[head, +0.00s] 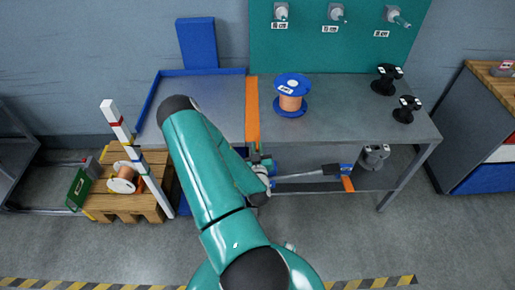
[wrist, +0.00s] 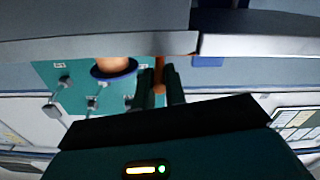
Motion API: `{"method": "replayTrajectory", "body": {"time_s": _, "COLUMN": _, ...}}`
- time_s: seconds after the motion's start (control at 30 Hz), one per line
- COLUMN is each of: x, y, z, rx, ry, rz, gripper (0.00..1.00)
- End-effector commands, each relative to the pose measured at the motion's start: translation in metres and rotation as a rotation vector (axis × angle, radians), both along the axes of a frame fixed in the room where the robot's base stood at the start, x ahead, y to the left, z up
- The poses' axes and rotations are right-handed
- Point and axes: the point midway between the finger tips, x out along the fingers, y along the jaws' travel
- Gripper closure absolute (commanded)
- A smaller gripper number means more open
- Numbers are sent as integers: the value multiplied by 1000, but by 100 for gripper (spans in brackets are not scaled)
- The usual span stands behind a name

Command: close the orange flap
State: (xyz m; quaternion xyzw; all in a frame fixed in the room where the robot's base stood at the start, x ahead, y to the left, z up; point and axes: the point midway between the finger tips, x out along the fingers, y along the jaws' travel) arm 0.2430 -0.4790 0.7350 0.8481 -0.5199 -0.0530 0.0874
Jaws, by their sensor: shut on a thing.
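The orange flap (head: 252,110) shows in the head view as a narrow upright-looking strip between the left and right parts of the workbench top, its near end at the front edge. My gripper (head: 257,157) is at that near end, partly hidden by my arm. In the wrist view my gripper (wrist: 159,88) has its two dark fingers close together, with the orange flap (wrist: 159,72) between their tips. It is shut on the flap. How far the flap is tilted is hard to tell.
A blue spool with copper wire (head: 291,95) stands right of the flap. Two black spools (head: 387,80) stand at the bench's right. A teal panel with pulleys (head: 350,40) rises behind. A striped post (head: 137,155) and pallet (head: 122,190) are at left. A lower shelf (head: 310,180) holds tools.

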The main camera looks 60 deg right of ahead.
Motion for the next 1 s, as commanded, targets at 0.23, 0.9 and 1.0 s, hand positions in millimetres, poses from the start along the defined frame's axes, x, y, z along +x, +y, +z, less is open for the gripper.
{"method": "replayTrajectory", "body": {"time_s": 0.23, "x": 0, "y": 1, "z": 2, "rx": -18, "ry": 39, "rz": 1, "gripper": 100}}
{"method": "replayTrajectory", "body": {"time_s": 0.9, "x": 13, "y": 8, "z": 24, "rx": -256, "ry": 507, "rz": 2, "gripper": 100}}
{"method": "replayTrajectory", "body": {"time_s": 1.0, "x": 17, "y": 10, "z": 27, "rx": -300, "ry": 590, "rz": 4, "gripper": 100}}
